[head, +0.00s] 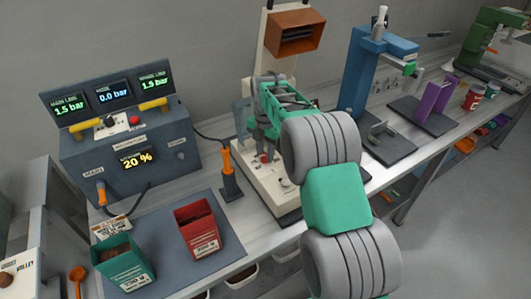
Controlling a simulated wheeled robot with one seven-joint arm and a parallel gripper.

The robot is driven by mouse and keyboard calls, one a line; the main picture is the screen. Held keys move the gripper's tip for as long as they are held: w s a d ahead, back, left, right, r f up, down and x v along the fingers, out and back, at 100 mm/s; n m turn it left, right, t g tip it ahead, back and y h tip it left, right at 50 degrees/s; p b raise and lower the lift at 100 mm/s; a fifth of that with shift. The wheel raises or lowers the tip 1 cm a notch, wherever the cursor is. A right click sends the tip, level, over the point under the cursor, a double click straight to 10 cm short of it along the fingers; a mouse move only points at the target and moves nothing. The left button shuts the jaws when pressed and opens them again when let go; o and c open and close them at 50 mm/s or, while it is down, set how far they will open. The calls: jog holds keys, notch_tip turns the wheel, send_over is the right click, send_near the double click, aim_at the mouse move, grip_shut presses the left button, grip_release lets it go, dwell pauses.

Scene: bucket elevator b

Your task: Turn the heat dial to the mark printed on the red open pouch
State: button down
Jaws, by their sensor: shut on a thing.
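The red open pouch (200,228) stands upright on the dark mat at the front, its mouth open. Its white label (207,247) carries print too small to read surely. My gripper (264,153) is at the white machine (270,184) in the middle, fingers pointing down at its top panel. It is shut on a small part there, apparently the heat dial. The fingers mostly hide that part, so its setting cannot be read. A small red spot shows by the fingertips.
A green open pouch (124,262) stands left of the red one. A grey console (130,150) with lit displays is at the left, and an orange-and-black handled tool (229,177) stands beside the white machine. A blue press (372,70) rises on the right.

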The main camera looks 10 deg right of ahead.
aim_at(265, 155)
jog(key=shift+w+r, duration=0.1)
jog(key=shift+r, duration=0.1)
jog(key=c, duration=1.1)
grip_release()
jog(key=shift+f, duration=0.15)
notch_tip(265, 155, up, 4)
jog(key=shift+f+b, duration=0.25)
jog(key=shift+b, duration=0.55)
jog(key=s+r+b, duration=0.3)
jog(key=s+r, duration=0.6)
jog(key=s, duration=0.5)
jog(key=shift+r, duration=0.3)
jog(key=shift+s, duration=0.1)
